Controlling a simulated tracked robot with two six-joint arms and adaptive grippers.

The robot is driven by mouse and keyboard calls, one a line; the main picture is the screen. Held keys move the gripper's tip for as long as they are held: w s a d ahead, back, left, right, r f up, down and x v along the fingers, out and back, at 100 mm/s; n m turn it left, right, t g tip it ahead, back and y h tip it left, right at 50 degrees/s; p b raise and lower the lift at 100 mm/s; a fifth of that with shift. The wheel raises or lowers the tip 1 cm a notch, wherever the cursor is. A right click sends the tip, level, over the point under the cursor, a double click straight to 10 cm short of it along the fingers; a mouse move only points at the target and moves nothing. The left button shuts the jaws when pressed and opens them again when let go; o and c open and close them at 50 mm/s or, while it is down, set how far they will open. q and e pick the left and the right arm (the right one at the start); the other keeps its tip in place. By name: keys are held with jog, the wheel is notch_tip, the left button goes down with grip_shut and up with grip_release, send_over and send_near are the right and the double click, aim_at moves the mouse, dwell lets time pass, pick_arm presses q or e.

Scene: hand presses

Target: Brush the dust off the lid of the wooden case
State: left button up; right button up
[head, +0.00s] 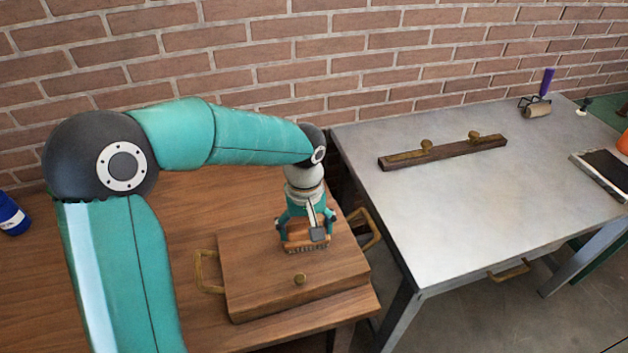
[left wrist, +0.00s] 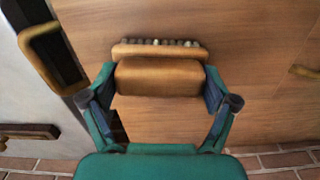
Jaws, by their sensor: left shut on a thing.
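The wooden case (head: 250,275) lies flat and closed on the wooden table. I cannot tell whether the bristles touch the lid. In the left wrist view, the brush (left wrist: 160,76) sits between both fingers (left wrist: 160,90) above the lid (left wrist: 255,40). I cannot make out dust. My right gripper is not in view.
A grey metal table (head: 460,205) stands to the right across a narrow gap. It bears a wooden bar with brass knobs (head: 445,151), a roller (head: 538,109) and a dark slab (head: 606,170). A blue container (head: 12,217) is at far left. A brick wall is behind.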

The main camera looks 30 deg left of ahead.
pick_arm(q)
jog(key=shift+w+d, duration=0.6)
notch_tip(320, 180, up, 4)
jog(key=shift+r+p, duration=0.1)
jog(key=shift+p, duration=1.15)
jog(key=shift+w+r+p, duration=0.15)
jog(key=shift+r+p, duration=0.35)
jog(key=shift+r, duration=0.1)
jog(key=shift+r+p, duration=1.05)
jog(key=shift+r, duration=0.35)
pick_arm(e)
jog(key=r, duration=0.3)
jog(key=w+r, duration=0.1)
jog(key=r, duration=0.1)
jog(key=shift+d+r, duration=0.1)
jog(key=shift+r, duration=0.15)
